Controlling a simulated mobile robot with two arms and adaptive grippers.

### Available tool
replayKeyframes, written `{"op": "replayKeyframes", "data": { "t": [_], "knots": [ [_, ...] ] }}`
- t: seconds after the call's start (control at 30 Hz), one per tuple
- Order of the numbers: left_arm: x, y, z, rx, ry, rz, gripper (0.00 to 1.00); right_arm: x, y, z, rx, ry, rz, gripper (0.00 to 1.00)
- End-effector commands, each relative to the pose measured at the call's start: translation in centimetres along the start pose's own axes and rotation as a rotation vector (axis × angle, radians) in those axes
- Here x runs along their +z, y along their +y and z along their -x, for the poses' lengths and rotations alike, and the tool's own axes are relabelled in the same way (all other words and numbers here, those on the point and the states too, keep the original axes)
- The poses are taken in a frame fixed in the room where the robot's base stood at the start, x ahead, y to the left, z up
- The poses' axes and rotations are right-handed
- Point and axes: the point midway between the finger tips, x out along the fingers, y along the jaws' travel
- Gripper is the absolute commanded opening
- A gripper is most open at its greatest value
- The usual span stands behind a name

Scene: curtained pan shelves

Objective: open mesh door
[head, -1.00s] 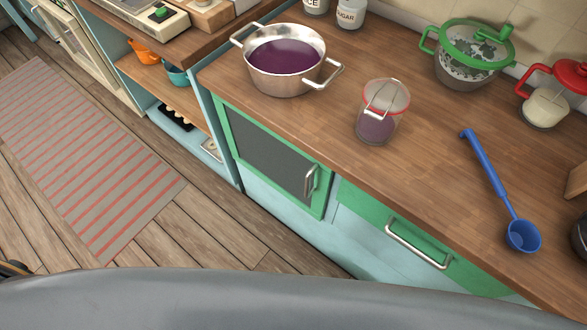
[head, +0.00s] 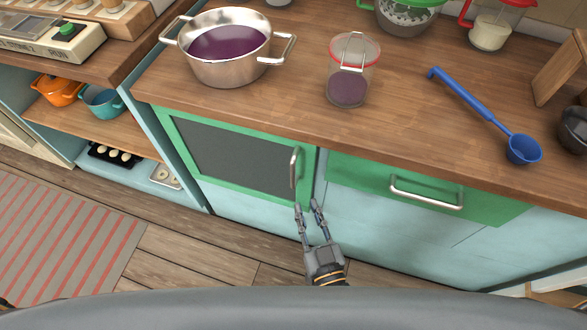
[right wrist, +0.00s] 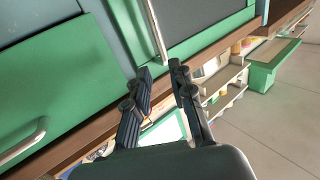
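The mesh door (head: 232,155) has a green frame around a dark grey panel and is closed, under the wooden counter. Its upright metal handle (head: 294,167) is near the door's right edge. In the right wrist view the handle (right wrist: 156,28) shows at the top, above the fingers, with part of the door (right wrist: 200,22) behind it. My right gripper (head: 309,206) is open and empty, just below and slightly right of the handle, apart from it. In the right wrist view the fingertips (right wrist: 160,72) are spread with a gap between them. My left gripper is not in view.
A green drawer with a metal handle (head: 427,192) is right of the door. Open shelves with pans (head: 102,101) are at left. The floor in front is clear.

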Motion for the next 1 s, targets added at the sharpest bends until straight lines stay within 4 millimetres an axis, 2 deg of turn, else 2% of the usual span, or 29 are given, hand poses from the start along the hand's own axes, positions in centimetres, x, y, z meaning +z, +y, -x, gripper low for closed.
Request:
{"op": "replayKeyframes", "data": {
  "t": [0.1,0.3,0.5,0.7,1.0],
  "knots": [
    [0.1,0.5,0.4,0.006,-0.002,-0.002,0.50,-0.2,0.0,-2.5,0.001,0.004,0.000,0.23],
    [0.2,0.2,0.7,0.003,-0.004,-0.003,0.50,-0.2,-0.1,-6.9,-0.001,0.001,-0.001,0.23],
    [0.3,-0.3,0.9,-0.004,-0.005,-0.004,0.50,0.0,0.0,-10.3,-0.001,-0.002,-0.001,0.23],
    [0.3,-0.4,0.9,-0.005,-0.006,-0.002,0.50,0.0,-0.1,-12.0,-0.001,-0.002,0.000,0.23],
    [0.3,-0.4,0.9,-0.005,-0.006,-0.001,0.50,0.1,-0.1,-12.2,-0.001,-0.003,-0.001,0.23]
  ]
}}
